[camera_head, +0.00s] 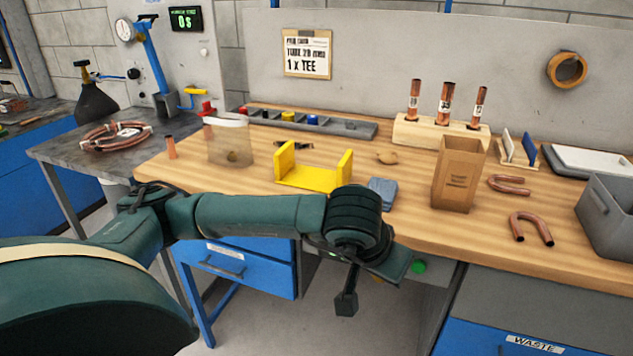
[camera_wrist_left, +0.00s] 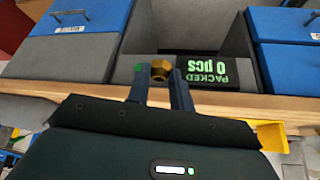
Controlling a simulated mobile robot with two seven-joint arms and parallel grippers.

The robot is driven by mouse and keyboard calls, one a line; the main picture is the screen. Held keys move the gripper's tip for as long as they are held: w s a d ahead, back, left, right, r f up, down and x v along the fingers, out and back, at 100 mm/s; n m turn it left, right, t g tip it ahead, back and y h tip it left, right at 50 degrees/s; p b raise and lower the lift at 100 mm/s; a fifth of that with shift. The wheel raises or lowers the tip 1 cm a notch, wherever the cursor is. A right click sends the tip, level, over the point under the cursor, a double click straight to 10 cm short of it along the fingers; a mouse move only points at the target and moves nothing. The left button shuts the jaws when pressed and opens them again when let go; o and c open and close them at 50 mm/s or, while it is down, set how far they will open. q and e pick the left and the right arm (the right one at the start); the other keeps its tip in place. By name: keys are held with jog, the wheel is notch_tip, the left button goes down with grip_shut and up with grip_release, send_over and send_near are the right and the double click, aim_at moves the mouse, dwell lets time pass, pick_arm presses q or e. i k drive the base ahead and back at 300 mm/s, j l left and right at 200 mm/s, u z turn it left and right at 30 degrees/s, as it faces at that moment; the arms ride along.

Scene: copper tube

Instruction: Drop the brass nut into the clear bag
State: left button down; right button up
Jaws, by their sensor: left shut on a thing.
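The brass nut (camera_wrist_left: 162,69) is held between the two fingertips of my left gripper (camera_wrist_left: 160,74) in the left wrist view. My right gripper is in neither view.
A yellow bracket (camera_head: 318,179) stands right of the bag. Behind are a grey parts tray (camera_head: 335,128) and a wooden tube holder (camera_head: 425,133). A blue cloth (camera_head: 382,192), brown paper bag (camera_head: 456,178) and copper bends (camera_head: 531,228) lie further right. An inverted "PACKED 0 pcs" display (camera_wrist_left: 215,72) shows beyond my fingers.

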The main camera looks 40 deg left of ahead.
aim_at(215, 160)
jog(key=k+j, duration=0.1)
jog(key=j, duration=0.65)
jog(key=k+j+u, duration=0.1)
jog(key=j, duration=0.7)
